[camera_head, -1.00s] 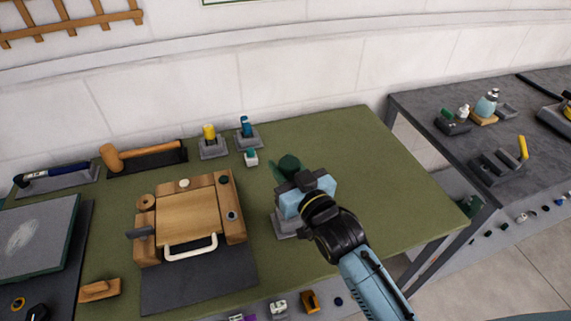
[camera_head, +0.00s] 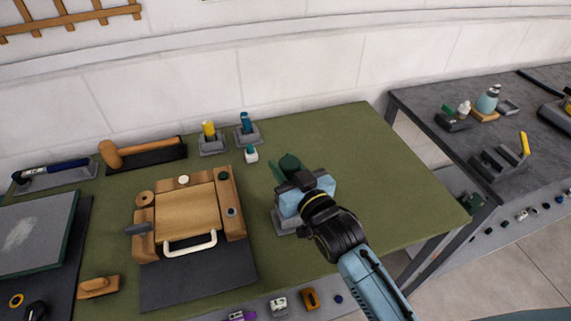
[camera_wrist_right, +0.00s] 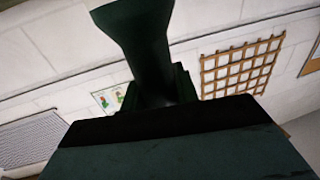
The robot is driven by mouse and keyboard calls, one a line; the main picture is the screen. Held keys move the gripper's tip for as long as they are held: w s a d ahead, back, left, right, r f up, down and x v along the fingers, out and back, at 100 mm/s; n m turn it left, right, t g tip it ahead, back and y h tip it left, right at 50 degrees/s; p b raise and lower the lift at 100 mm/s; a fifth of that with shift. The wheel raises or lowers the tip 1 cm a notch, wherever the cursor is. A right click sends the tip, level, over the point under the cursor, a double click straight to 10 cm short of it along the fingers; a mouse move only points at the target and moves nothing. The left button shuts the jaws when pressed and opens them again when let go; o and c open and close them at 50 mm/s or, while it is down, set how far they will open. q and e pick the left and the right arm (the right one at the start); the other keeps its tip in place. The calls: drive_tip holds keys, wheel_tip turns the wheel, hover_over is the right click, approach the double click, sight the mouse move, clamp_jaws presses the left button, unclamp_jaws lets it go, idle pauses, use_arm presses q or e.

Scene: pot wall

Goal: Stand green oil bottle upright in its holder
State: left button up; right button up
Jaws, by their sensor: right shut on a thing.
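My right gripper (camera_head: 300,184) is shut on the dark green oil bottle (camera_head: 289,162), near the middle of the green table. The bottle's dark rounded part and a thin green part show just beyond the fingers; the rest is hidden by the gripper, so I cannot tell its exact tilt. In the right wrist view a dark green flared shape, likely the bottle (camera_wrist_right: 140,35), rises between the fingers. A grey block, likely the holder (camera_head: 284,223), shows below and left of the gripper, partly covered by it. I cannot tell whether bottle and block touch. My left gripper is not in view.
A wooden board box (camera_head: 188,212) with a white handle lies left of the gripper. Yellow (camera_head: 208,130) and teal (camera_head: 245,122) bottles stand in grey holders at the back, with a small white bottle (camera_head: 251,156) in front. The table's right part (camera_head: 390,190) is clear.

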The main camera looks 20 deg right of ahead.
sight(285, 157)
drive_tip(key=shift+f+b, duration=0.7)
drive_tip(key=shift+f, duration=0.6)
drive_tip(key=o, duration=1.7)
drive_tip(key=shift+r+p, duration=4)
drive_tip(key=shift+p, duration=0.25)
